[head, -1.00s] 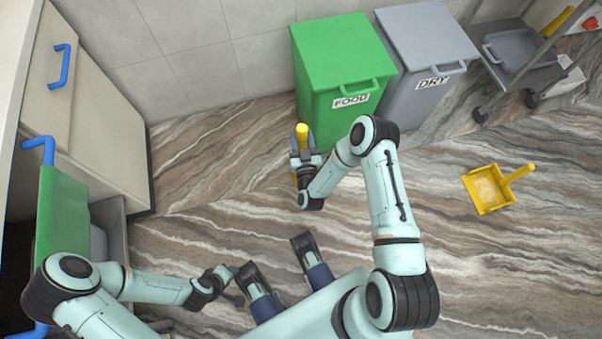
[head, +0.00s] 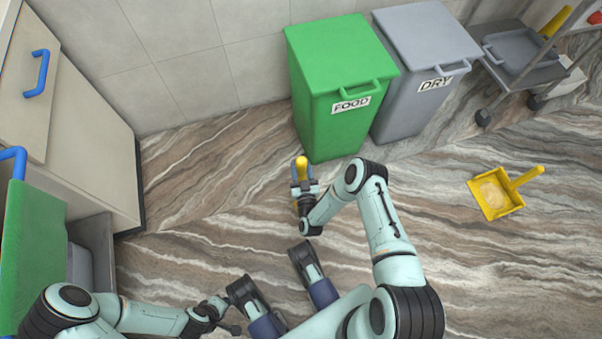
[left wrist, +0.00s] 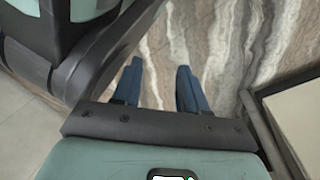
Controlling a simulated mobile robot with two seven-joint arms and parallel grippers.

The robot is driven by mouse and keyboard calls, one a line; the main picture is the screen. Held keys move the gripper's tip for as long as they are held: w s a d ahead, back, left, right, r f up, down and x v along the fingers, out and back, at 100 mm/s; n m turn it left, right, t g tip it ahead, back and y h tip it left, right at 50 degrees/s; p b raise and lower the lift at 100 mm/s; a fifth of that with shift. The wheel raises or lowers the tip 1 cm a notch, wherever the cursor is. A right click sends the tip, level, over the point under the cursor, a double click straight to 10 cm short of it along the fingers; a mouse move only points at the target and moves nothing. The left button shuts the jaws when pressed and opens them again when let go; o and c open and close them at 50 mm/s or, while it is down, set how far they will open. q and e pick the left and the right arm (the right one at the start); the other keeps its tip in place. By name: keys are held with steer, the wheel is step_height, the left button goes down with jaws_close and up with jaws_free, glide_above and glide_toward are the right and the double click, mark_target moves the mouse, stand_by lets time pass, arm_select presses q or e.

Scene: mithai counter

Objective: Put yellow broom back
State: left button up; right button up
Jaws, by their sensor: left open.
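The yellow broom (head: 301,168) shows in the head view mostly as its handle end, in front of the green FOOD bin. My right gripper (head: 303,185) has its blue fingers on either side of the handle and is shut on it. The lower part of the broom is hidden by the gripper and arm. My left gripper (head: 222,303) is low at the left front of my base, away from the broom. In the left wrist view its two blue fingers (left wrist: 158,90) are apart, with only floor between them.
A green FOOD bin (head: 343,95) and a grey DRY bin (head: 425,65) stand against the wall. A yellow dustpan (head: 493,196) with pale debris lies on the floor at right. A trolley (head: 520,70) stands at the back right. Cabinets (head: 75,130) line the left. Floor between is clear.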

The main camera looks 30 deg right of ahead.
mark_target(302, 178)
arm_select(q)
steer(key=shift+s+a+f+g+b, duration=0.1)
steer(key=shift+s+f+g+b, duration=0.1)
steer(key=shift+s+f, duration=0.25)
steer(key=shift+s+a+f+g+b, duration=0.1)
steer(key=shift+s+f+g+b, duration=0.1)
steer(key=shift+s, duration=0.4)
steer(key=shift+s+f+g+b, duration=0.2)
steer(key=shift+s+f, duration=0.15)
steer(key=shift+s, duration=0.2)
arm_select(e)
steer(key=shift+f, duration=1.7)
arm_select(q)
steer(key=shift+f, duration=0.1)
arm_select(e)
steer(key=shift+f, duration=0.1)
steer(key=shift+f, duration=0.1)
steer(key=o, duration=1.2)
steer(key=shift+c, duration=0.2)
arm_select(q)
steer(key=shift+s, duration=0.15)
